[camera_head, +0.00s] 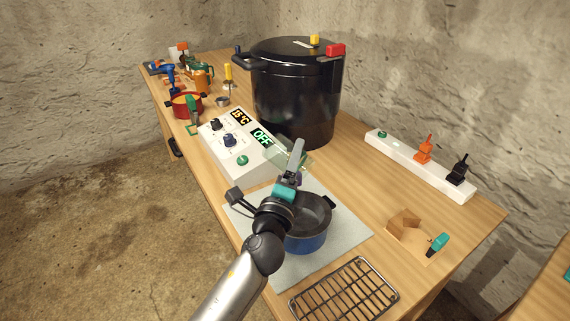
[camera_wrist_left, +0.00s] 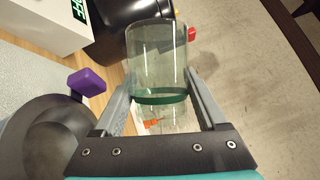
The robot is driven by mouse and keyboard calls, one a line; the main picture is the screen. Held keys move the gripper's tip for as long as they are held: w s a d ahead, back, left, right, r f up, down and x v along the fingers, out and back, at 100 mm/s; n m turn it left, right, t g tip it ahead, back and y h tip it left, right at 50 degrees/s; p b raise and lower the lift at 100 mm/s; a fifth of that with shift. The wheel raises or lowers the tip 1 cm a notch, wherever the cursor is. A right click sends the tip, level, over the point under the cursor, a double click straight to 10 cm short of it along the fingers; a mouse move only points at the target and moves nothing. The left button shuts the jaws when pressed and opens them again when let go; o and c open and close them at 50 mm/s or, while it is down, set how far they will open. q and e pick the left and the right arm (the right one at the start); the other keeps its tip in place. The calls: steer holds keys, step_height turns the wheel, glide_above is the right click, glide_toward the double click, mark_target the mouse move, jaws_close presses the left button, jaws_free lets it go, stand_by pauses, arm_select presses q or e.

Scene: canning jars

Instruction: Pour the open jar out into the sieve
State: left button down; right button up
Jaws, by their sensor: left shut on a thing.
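My left gripper (camera_head: 291,166) is shut on a clear glass jar (camera_head: 276,152) with a green band. In the left wrist view the jar (camera_wrist_left: 157,62) sits between the two fingers (camera_wrist_left: 158,104) and looks see-through. I cannot tell its contents or which end is open. In the head view it is partly hidden behind a finger, above the back edge of a grey mat. A blue pot (camera_head: 306,240) with a dark grey round interior stands below and in front of the gripper. I cannot clearly make out a sieve. My right gripper is not in view.
A white control box (camera_head: 236,150) reading OFF stands left of the jar. A large black canner (camera_head: 295,95) stands behind. A wire rack (camera_head: 345,291) lies in front, with a small wooden piece (camera_head: 405,222) at right. A power strip (camera_head: 418,165) lies along the back edge.

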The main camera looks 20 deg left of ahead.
mark_target(284, 164)
arm_select(q)
steer(key=n+g+p, duration=0.1)
steer(key=n+p, duration=0.1)
steer(key=p, duration=0.1)
steer(key=a+n+g+p, duration=0.1)
steer(key=n+p, duration=0.2)
steer(key=p, duration=0.1)
steer(key=a+f+n+g+p, duration=0.1)
steer(key=n+p, duration=0.1)
steer(key=p, duration=0.1)
steer(key=shift+w+n, duration=0.3)
steer(key=shift+n, duration=0.1)
steer(key=shift+a+f+n+g+h+p, duration=0.15)
steer(key=shift+f+n+g+h+p, duration=0.2)
steer(key=shift+p, duration=0.4)
steer(key=shift+f, duration=0.1)
